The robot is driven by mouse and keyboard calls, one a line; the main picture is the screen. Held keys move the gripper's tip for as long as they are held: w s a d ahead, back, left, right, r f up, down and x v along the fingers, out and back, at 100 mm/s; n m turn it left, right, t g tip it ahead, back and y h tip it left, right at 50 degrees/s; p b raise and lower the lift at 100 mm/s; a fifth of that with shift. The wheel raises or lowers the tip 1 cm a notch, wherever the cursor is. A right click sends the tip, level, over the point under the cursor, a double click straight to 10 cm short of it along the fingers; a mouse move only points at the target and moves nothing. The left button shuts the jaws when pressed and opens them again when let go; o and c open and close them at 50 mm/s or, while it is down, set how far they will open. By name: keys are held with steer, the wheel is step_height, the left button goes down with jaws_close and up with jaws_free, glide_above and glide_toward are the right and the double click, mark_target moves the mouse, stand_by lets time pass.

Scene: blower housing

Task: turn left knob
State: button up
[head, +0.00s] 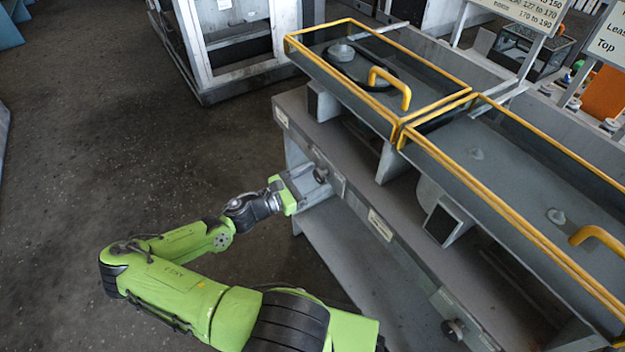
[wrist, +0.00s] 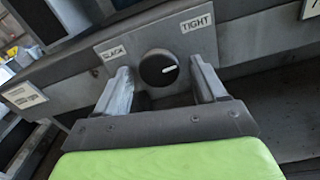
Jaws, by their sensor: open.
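The left knob (wrist: 159,69) is a round black dial with a white pointer line, seen in the wrist view on a grey plate. Its pointer aims right and slightly up, toward the label "TIGHT" (wrist: 196,23); a label that seems to read "SLACK" (wrist: 113,53) is on its left. In the head view the knob (head: 320,175) shows small on the front rail. My gripper (wrist: 161,82) is open, with one finger on each side of the knob. A gap shows between the knob and each finger. My gripper also appears in the head view (head: 306,184) at the rail.
Another dark knob (head: 453,329) sits farther right along the rail. Yellow-framed clear covers with a yellow handle (head: 390,85) lie above the housing. A grey metal frame (head: 230,45) stands at the back. The dark floor on the left is clear.

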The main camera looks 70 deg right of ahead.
steer(key=shift+c, duration=0.5)
steer(key=c, duration=1)
steer(key=shift+o, duration=0.2)
steer(key=shift+m, duration=0.4)
steer(key=m, duration=0.3)
steer(key=shift+m, duration=1.7)
steer(key=shift+r+m, duration=0.1)
steer(key=shift+m, duration=0.2)
